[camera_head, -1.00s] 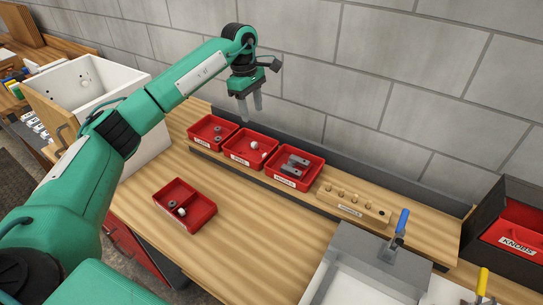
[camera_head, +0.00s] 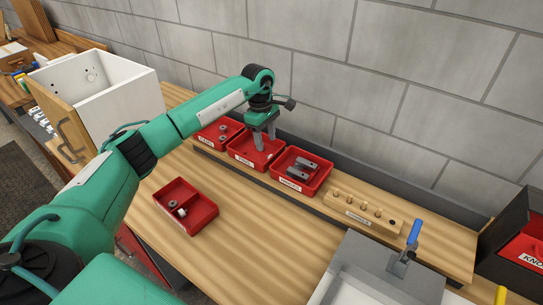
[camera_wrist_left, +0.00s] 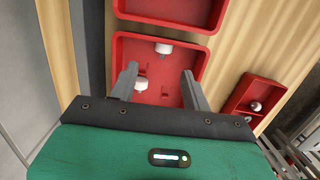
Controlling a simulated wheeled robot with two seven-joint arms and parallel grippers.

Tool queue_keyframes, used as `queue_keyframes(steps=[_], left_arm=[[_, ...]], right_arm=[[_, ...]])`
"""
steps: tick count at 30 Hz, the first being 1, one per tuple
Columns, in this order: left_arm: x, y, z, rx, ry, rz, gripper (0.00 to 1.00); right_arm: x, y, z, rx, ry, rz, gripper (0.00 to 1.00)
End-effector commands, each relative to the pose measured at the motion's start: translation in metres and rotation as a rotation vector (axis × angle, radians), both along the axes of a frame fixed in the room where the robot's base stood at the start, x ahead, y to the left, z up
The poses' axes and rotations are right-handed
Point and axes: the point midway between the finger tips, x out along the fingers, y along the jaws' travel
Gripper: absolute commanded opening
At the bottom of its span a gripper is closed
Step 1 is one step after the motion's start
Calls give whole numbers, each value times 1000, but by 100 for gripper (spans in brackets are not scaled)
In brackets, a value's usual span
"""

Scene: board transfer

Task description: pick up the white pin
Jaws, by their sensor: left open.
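My left gripper (camera_head: 264,142) is open and reaches down over the middle red bin, labelled PINS (camera_head: 240,161). In the left wrist view its two fingers (camera_wrist_left: 160,70) are spread over the same bin (camera_wrist_left: 185,57). One white pin (camera_wrist_left: 141,85) lies beside the left finger, towards the space between the fingers. A second white pin (camera_wrist_left: 163,47) lies beyond the fingertips near the bin's far wall. Neither pin is held. In the head view the fingers hide the pins in this bin. My right gripper is not in view.
A red bin with grey parts (camera_head: 319,179) stands right of the pin bin, another (camera_head: 205,140) left. A wooden peg block (camera_head: 350,212) is farther right. A two-compartment red tray (camera_head: 205,215) with small parts sits in front. The grey wall is close behind.

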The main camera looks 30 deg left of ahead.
Motion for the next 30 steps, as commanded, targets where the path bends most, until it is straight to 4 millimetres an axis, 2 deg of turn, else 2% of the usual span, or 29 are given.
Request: queue_keyframes(steps=[5,10,15,23,30], left_arm=[[-2,-5,-9,-2,1,0,48],[-5,-15,-29,-2,3,-1,48],[-5,-16,-49,-1,1,0,48],[-4,-16,-53,0,-2,-1,48],[-4,-15,-53,0,-1,0,1]], right_arm=[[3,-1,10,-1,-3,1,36],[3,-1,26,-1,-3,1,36],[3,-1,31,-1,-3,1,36],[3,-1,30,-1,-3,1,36],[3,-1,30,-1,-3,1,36]])
